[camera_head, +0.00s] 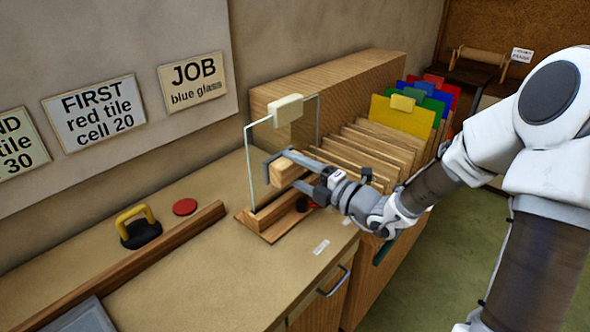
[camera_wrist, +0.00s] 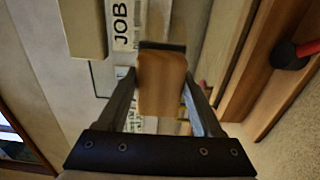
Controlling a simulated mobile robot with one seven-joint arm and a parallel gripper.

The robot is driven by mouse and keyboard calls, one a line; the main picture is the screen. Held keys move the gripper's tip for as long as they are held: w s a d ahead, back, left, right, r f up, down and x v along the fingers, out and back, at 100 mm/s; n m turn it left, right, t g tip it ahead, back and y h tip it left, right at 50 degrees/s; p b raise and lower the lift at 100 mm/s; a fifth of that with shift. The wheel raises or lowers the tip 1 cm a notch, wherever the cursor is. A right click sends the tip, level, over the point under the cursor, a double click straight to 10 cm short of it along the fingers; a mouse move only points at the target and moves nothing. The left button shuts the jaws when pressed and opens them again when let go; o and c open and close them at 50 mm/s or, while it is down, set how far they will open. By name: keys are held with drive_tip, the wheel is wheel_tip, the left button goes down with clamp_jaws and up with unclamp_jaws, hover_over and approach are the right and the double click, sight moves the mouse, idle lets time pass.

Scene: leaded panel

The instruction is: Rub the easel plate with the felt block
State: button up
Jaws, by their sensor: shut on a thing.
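The easel plate (camera_head: 270,148) is a clear upright pane with pale thin edges, set in a wooden easel base (camera_head: 262,226). A cream block (camera_head: 287,110) sits on its top edge. My gripper (camera_head: 285,166) is shut on the felt block (camera_head: 286,172), a wooden block with a dark face. In the wrist view the felt block (camera_wrist: 161,82) is between the fingers, its dark face (camera_wrist: 162,46) at the far end. The block is at the plate's middle height, and the dark face points toward the pane. I cannot tell whether it touches the pane.
A wooden rack (camera_head: 375,150) with colored sheets stands right behind the easel. A yellow-handled black tool (camera_head: 139,228) and a red disc (camera_head: 185,207) lie to the left, behind a wooden rail (camera_head: 150,255). The front counter is mostly clear.

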drive_tip(key=shift+x, duration=0.8)
drive_tip(key=shift+w+d+r+p, duration=0.2)
drive_tip(key=shift+w+d+p, duration=0.7)
drive_tip(key=shift+p, duration=0.3)
drive_tip(key=w+d+p, duration=0.3)
drive_tip(key=w+d, duration=0.1)
drive_tip(key=shift+p, duration=0.35)
drive_tip(key=shift+w+d+f+p, duration=0.15)
drive_tip(key=shift+w+d+p, duration=0.5)
drive_tip(key=shift+w+d, duration=0.25)
drive_tip(key=shift+a+p, duration=0.1)
drive_tip(key=shift+p, duration=0.3)
